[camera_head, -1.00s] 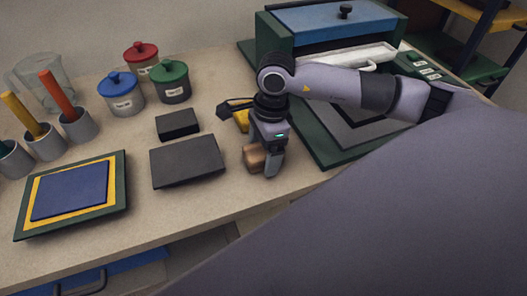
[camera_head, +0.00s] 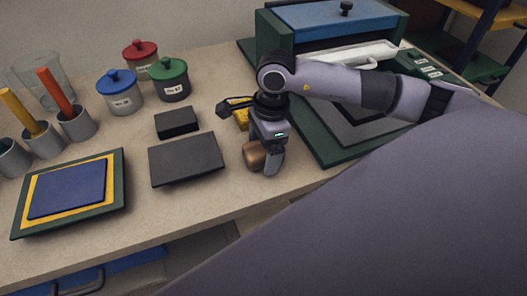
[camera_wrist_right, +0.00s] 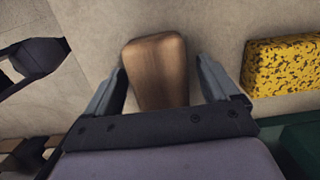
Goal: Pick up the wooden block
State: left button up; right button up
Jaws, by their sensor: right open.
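The wooden block (camera_head: 254,156) is brown with rounded edges and lies on the worktop near its front edge. My right gripper (camera_head: 266,163) is lowered over it from above and partly hides it in the head view. In the right wrist view the block (camera_wrist_right: 155,70) sits between the two open fingers of my right gripper (camera_wrist_right: 160,85). A gap shows on both sides of the block, wider on the right. The near end of the block is hidden by the gripper body. My left gripper is not in view.
A yellow speckled sponge (camera_wrist_right: 282,66) lies right of the block in the wrist view. Two dark slabs (camera_head: 187,160) (camera_head: 177,122) lie left of the gripper. A green press with a blue top (camera_head: 335,18) stands behind. Lidded jars (camera_head: 121,92) stand at the back.

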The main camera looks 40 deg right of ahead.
jog(key=c, duration=1.1)
jog(key=shift+r, duration=0.15)
jog(key=shift+r+p, duration=0.4)
jog(key=shift+p, duration=0.15)
notch_tip(320, 180, up, 20)
jog(key=shift+f+b, duration=0.25)
jog(key=shift+b, duration=0.2)
jog(key=o, duration=0.5)
jog(key=c, duration=0.3)
jog(key=shift+f, duration=0.1)
